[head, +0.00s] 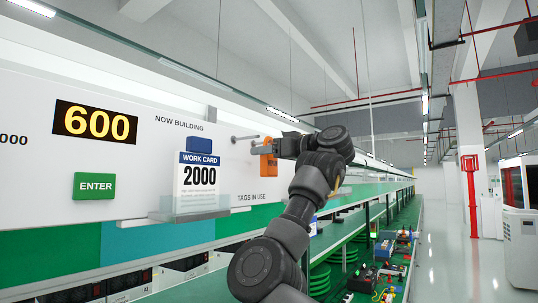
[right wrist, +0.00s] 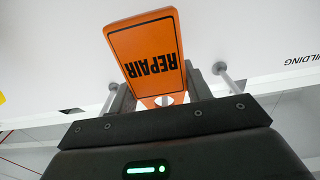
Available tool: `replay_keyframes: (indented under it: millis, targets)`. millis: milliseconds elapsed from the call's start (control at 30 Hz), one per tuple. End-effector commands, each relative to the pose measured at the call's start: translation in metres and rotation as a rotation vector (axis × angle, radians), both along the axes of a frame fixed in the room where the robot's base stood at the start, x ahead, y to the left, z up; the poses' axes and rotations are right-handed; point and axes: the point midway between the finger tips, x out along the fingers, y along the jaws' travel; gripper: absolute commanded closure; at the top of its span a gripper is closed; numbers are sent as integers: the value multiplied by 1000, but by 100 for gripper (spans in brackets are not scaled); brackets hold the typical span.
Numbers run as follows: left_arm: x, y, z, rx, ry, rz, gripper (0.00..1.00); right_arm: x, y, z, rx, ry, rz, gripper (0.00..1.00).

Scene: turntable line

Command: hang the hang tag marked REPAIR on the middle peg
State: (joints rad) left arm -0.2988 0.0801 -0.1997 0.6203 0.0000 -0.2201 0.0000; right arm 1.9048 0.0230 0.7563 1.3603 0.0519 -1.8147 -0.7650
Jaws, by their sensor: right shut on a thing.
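The orange hang tag marked REPAIR (right wrist: 146,50) is between the fingers of my right gripper (right wrist: 160,99) in the right wrist view, its lettering upside down. In the head view the tag (head: 268,167) hangs below the tip of my right gripper (head: 264,149), which is shut on it close to the white board. One metal peg (head: 244,138) sticks out left of the gripper. In the right wrist view pegs show on both sides of the tag, one at right (right wrist: 229,78) and one at left (right wrist: 108,101). Whether a peg passes through the tag's hole cannot be told. My left gripper is out of view.
A work card marked 2000 (head: 198,178) stands in a clear holder (head: 190,215) left of the gripper. A green ENTER button (head: 95,186) and a 600 display (head: 95,122) are farther left. A green bench with small parts (head: 390,249) runs along the lower right.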

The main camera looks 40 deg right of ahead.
Motion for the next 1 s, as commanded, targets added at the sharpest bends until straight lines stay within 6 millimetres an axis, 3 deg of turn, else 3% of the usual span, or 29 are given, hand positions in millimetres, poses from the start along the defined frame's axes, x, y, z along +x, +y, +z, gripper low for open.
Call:
replay_keyframes:
  millis: [333,367,567,1000]
  targets:
    - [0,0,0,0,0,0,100,-1,-2,0,0,0,-2,74]
    - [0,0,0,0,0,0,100,-1,-2,0,0,0,-2,50]
    - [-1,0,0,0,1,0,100,-1,-2,0,0,0,-2,26]
    - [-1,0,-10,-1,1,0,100,-4,-1,-2,1,-2,7,26]
